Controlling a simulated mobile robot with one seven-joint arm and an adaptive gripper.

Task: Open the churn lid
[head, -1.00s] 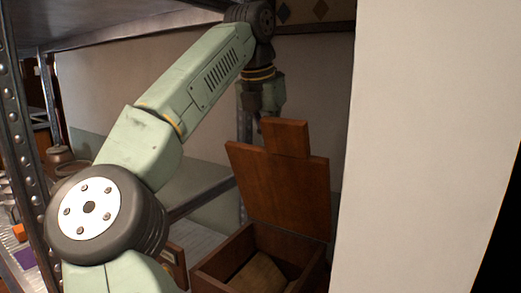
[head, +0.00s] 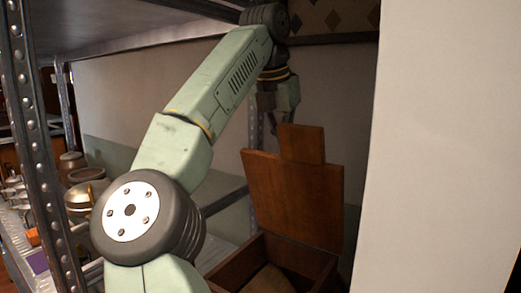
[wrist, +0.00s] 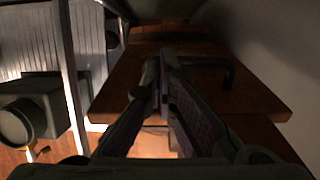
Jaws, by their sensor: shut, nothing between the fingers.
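The churn is a brown wooden box (head: 235,266) low in the head view, with its flat lid (head: 294,200) standing up, tilted open. A narrower wooden tab (head: 302,144) rises from the lid's top edge. A pale wooden piece (head: 268,280) shows inside the box. My gripper (head: 275,128) is shut and empty, just left of and slightly above the tab; I cannot tell whether it touches. In the wrist view my gripper's dark fingers (wrist: 162,88) are together in front of a brown wooden surface (wrist: 245,95), which seems to be the lid.
A metal shelf post (head: 38,150) stands at the left, with pots (head: 85,175) and small metal items on a shelf beyond. A shelf board (head: 130,25) runs overhead. A pale wall (head: 445,140) stands close at the right of the churn.

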